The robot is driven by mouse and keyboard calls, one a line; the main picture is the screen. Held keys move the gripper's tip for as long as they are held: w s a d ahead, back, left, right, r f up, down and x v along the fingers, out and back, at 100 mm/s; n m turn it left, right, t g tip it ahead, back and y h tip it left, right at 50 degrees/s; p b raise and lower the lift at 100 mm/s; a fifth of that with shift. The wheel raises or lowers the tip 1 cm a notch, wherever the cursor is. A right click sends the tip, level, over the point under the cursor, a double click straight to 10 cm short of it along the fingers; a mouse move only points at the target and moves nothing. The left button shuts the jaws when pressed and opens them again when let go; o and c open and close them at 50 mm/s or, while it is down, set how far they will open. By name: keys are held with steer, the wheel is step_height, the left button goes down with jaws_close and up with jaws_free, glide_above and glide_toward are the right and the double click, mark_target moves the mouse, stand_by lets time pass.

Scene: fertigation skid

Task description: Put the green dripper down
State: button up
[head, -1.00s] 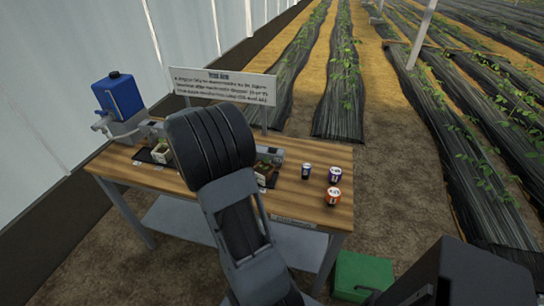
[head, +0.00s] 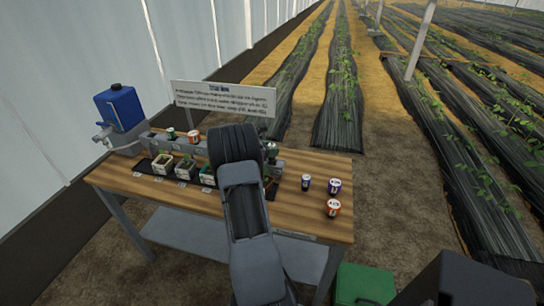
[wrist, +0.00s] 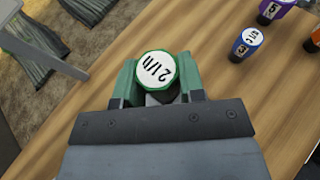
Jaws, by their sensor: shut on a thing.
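The green dripper (wrist: 157,70) has a white top marked "2 l/h" and a green rim. In the wrist view it sits between the green-padded jaws of my gripper (wrist: 158,84), which is shut on it. Bare wooden bench top (wrist: 215,85) shows around and below it. I cannot tell whether the dripper touches the bench. In the head view my own arm hides most of the gripper and the dripper.
A dark-blue cup (head: 306,183), a purple cup (head: 334,187) and an orange cup (head: 332,208) stand at the bench's right end. Several small pots (head: 162,164) stand left of my arm. A sign (head: 222,98) and a blue tank (head: 119,107) rise behind.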

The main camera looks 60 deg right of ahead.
steer(key=shift+d+f, duration=0.45)
steer(key=shift+f, duration=0.4)
steer(key=shift+s+a+f, duration=0.1)
steer(key=shift+a+f, duration=0.1)
steer(key=shift+f, duration=1.15)
jaws_close()
steer(key=shift+o, duration=2.4)
jaws_free()
steer(key=shift+o, duration=0.7)
steer(key=shift+d+f, duration=0.1)
steer(key=shift+f, duration=0.05)
steer(key=shift+o, duration=1.4)
steer(key=shift+r, duration=0.2)
